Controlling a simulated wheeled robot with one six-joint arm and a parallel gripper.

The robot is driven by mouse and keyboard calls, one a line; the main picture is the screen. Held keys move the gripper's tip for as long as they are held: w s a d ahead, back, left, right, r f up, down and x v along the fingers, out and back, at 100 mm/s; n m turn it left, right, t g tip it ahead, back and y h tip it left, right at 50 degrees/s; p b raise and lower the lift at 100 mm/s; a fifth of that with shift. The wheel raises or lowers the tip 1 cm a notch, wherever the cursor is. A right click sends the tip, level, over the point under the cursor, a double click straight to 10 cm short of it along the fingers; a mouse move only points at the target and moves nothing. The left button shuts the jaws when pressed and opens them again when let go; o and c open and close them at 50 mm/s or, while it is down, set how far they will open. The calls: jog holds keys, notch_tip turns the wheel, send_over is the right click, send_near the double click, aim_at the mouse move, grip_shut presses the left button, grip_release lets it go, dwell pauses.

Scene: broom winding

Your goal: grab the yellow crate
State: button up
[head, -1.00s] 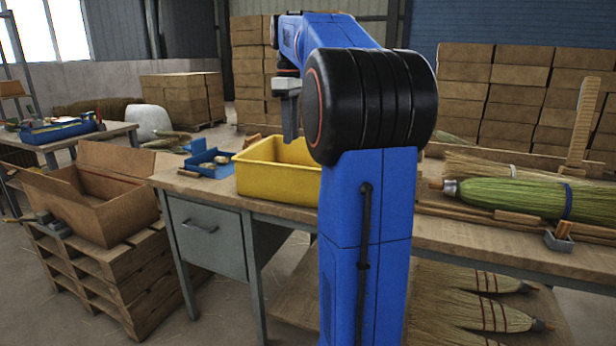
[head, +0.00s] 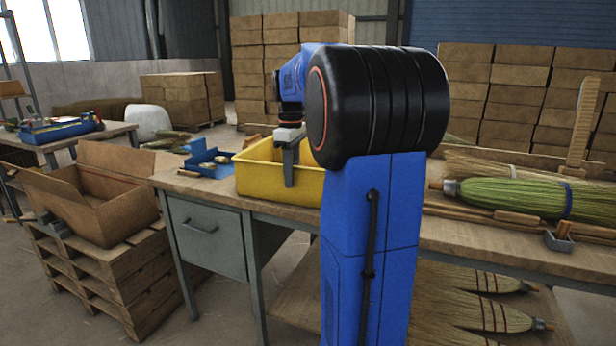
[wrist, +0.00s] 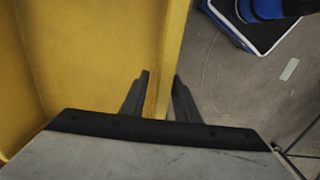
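The yellow crate (head: 262,180) sits on the wooden workbench, partly hidden behind my arm in the head view. In the wrist view the crate (wrist: 85,60) fills the left side, with its wall running down between my fingers. My gripper (head: 288,172) is lowered at the crate's near wall, with one finger in front of it on the outside. In the wrist view my gripper (wrist: 160,95) has its two fingers apart, one on each side of the wall. A narrow gap shows beside the wall, so the fingers do not look closed on it.
A blue bin (head: 208,162) stands just left of the crate on the bench (head: 480,238). Green broom heads (head: 520,198) lie on the bench to the right. An open cardboard box (head: 90,200) sits on pallets at left.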

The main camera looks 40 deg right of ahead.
jog(key=shift+f, duration=0.95)
grip_shut()
jog(key=shift+r, duration=0.1)
dwell(0.6)
